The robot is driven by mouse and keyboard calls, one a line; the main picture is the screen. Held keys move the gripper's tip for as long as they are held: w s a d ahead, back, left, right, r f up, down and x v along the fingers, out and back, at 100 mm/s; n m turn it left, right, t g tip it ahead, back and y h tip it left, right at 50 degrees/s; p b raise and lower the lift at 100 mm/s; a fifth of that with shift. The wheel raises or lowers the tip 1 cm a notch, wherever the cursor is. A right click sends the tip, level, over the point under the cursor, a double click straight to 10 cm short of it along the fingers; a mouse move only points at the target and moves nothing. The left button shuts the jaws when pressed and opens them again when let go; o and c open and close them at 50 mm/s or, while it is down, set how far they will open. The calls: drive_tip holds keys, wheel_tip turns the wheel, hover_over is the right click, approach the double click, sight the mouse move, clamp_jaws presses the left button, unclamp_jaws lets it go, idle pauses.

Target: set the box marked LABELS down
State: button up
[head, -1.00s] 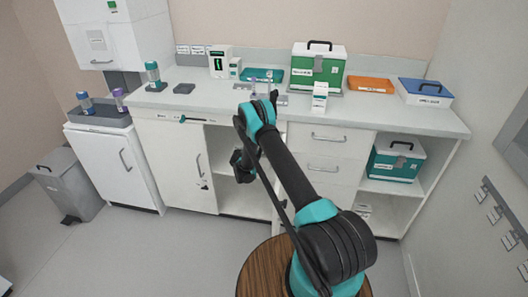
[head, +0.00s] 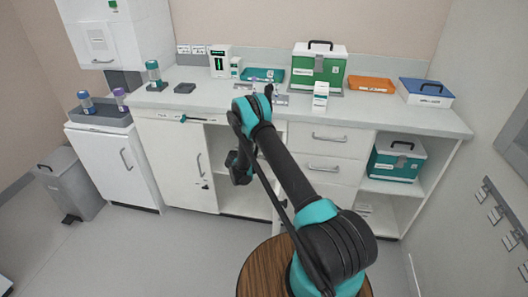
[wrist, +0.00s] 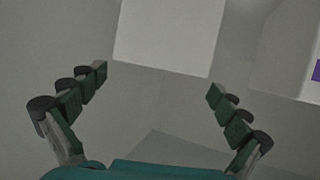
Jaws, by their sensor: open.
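My gripper (wrist: 160,95) is open in the wrist view, with its two fingers spread wide and nothing between the tips. A plain pale box-like thing (wrist: 168,35) lies ahead of the fingers, apart from them; no marking shows on it, so I cannot tell whether it is the LABELS box. In the head view my gripper (head: 238,166) is in front of the open cupboard bay below the counter, partly covered by my arm. A small white carton (head: 320,95) stands upright on the counter; its print is too small to read.
The counter (head: 215,102) holds a green case (head: 318,68), an orange tray (head: 371,85), a blue-lidded box (head: 426,93) and a teal tray (head: 262,75). A teal case (head: 396,160) sits in the right-hand shelf bay. A purple patch (wrist: 316,71) shows at the wrist view's right edge.

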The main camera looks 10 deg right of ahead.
drive_tip(key=v, duration=0.8)
drive_tip(key=shift+d, duration=0.1)
